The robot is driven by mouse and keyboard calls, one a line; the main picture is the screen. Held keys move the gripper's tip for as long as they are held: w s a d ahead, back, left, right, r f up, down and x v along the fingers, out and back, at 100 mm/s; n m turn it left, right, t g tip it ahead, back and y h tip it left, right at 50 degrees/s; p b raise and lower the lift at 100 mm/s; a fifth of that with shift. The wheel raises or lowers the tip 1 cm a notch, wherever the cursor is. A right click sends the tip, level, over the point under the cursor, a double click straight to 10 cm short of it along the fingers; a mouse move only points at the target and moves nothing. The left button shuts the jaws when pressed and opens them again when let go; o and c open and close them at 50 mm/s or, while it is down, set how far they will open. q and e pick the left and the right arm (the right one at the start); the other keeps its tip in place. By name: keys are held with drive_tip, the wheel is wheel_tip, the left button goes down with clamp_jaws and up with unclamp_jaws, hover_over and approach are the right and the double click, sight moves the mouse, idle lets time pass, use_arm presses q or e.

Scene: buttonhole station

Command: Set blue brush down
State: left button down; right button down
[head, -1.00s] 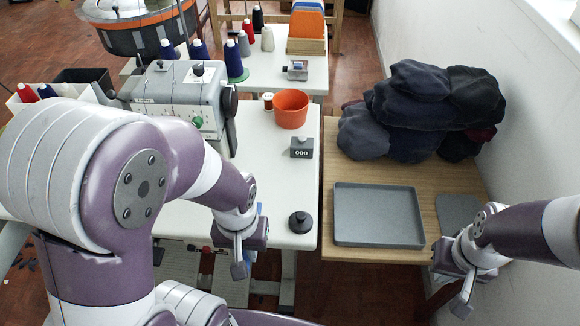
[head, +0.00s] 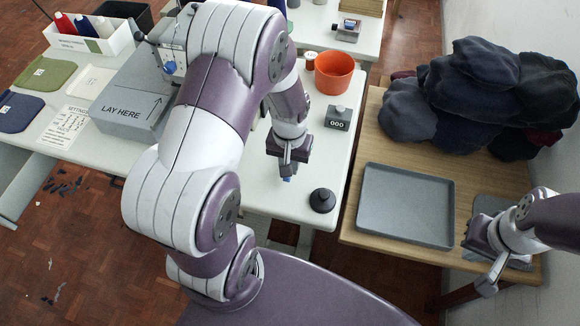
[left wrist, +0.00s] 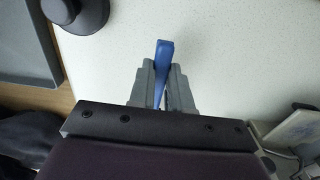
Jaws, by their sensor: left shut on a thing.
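My left gripper (head: 287,168) is over the right part of the white table, left of a round black knob-topped piece. It is shut on the blue brush (head: 289,179), of which only a small blue end shows below the fingers. In the left wrist view the brush (left wrist: 163,70) sticks out from between the grey fingers (left wrist: 162,88), above the white table top. I cannot tell if the brush touches the table. My right gripper (head: 489,283) is at the right, by the front of the wooden table; its opening is unclear.
The black piece (head: 322,200), a grey block marked 000 (head: 338,118) and an orange pot (head: 334,72) stand on the white table (head: 262,198). A grey "LAY HERE" block (head: 130,105) is at left.

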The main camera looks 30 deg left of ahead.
use_arm(q)
drive_tip(key=shift+f, duration=0.95)
drive_tip(key=shift+w+f, duration=0.15)
drive_tip(key=shift+w, duration=0.05)
drive_tip(key=shift+s+f, duration=0.1)
drive_tip(key=shift+s, duration=0.05)
drive_tip(key=c, duration=1.1)
unclamp_jaws()
drive_tip(key=shift+o, duration=0.2)
